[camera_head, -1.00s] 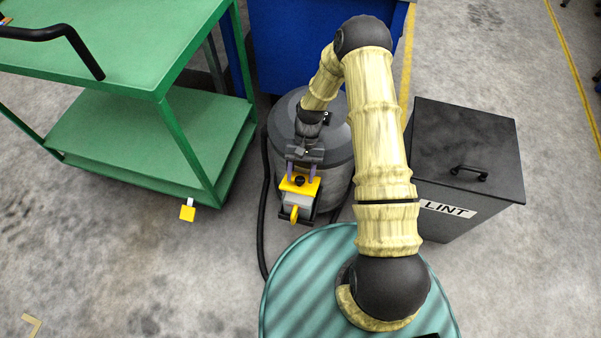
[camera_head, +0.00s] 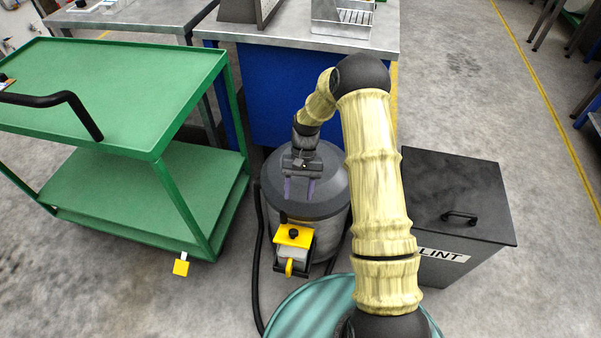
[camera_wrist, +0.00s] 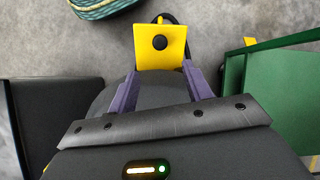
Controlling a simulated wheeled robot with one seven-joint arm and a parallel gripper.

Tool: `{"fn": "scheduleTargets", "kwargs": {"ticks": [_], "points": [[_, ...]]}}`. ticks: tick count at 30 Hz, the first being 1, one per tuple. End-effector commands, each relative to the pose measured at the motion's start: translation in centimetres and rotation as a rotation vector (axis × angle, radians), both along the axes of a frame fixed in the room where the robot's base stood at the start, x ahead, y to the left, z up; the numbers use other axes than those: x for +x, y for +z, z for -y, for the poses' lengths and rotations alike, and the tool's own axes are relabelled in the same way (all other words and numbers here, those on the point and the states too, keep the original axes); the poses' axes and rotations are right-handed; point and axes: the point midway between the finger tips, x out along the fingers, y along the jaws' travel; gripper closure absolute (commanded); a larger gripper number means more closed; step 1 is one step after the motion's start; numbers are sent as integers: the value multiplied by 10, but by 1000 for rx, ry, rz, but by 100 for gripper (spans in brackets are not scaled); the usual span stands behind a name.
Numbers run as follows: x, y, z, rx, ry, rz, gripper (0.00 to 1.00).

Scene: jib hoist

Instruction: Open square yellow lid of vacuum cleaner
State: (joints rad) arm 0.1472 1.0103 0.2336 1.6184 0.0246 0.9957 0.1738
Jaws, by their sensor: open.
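The square yellow lid (camera_head: 293,236) has a black knob and sits on a small grey box at the front of the grey vacuum cleaner (camera_head: 325,190). It looks flat and shut. The lid also shows in the wrist view (camera_wrist: 172,55), just beyond my fingertips. My gripper (camera_head: 298,196) is open and empty, with its two purple fingers apart. In the head view its tips are over the vacuum's drum, behind the lid and apart from it. A yellow tab (camera_head: 289,267) hangs at the front of the box.
A black LINT bin (camera_head: 455,200) stands to the right. A blue bench (camera_head: 270,110) is behind. A black hose (camera_head: 257,265) runs down the vacuum's left side.

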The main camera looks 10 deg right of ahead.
Motion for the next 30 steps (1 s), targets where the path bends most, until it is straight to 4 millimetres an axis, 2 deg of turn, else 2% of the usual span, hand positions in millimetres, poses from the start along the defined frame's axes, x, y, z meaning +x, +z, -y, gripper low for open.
{"fn": "scheduleTargets", "kwargs": {"ticks": [3,7,18,22,26,30], "points": [[11,22,5,-1,-1,4,50],[20,37,9,0,-2,3,50],[23,43,10,1,0,0,50],[22,46,10,-2,2,6,74],[18,58,11,-16,14,42,99],[5,84,15,-49,37,123,100]]}}
